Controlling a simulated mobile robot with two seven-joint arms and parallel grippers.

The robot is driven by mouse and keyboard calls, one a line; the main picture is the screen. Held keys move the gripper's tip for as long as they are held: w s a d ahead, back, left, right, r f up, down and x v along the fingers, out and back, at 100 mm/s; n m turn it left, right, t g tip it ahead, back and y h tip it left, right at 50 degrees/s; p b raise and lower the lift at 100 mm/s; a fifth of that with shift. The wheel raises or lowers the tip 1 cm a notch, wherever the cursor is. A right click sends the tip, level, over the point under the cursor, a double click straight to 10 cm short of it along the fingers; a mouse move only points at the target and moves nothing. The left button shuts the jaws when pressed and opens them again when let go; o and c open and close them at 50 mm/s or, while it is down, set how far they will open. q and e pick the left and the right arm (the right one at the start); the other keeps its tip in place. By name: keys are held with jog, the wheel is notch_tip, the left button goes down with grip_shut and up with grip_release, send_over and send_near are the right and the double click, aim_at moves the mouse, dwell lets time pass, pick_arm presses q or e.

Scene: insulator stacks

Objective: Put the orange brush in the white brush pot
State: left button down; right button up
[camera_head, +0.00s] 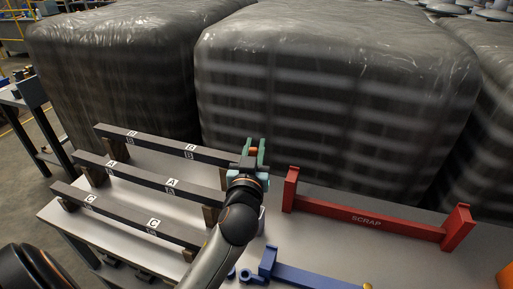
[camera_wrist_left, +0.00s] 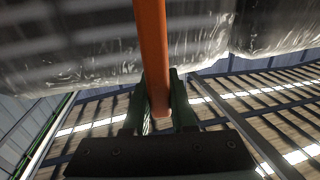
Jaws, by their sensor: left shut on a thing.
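My left gripper (camera_head: 256,146) is over the far part of the grey table, at the right ends of the dark rails. It is shut on the orange brush (camera_head: 253,151); only a small orange bit of it shows between the fingers. In the left wrist view the brush's orange handle (camera_wrist_left: 152,50) runs up from between the green fingers (camera_wrist_left: 160,108) and out of the top of the picture. A small pale piece (camera_head: 262,220) shows beside my left forearm; it may be the white brush pot, but the arm hides most of it. My right gripper is not in view.
Dark rails (camera_head: 150,179) marked with letters stand on blocks at the left. A red SCRAP rail (camera_head: 365,218) stands at the right, with a blue bracket (camera_head: 310,276) in front. Large wrapped stacks (camera_head: 335,90) rise behind the table. Bare tabletop (camera_head: 405,262) shows front right.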

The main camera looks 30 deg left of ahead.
pick_arm(q)
notch_tip(320, 180, down, 11)
jog(key=a+y+b, duration=0.1)
jog(key=b, duration=0.9)
jog(key=shift+w+n+g, duration=0.3)
jog(key=shift+w+n, duration=0.05)
jog(key=shift+n, duration=0.05)
jog(key=c, duration=1)
grip_release()
jog(key=shift+r, duration=0.15)
jog(key=o, duration=0.3)
jog(key=shift+o, duration=0.2)
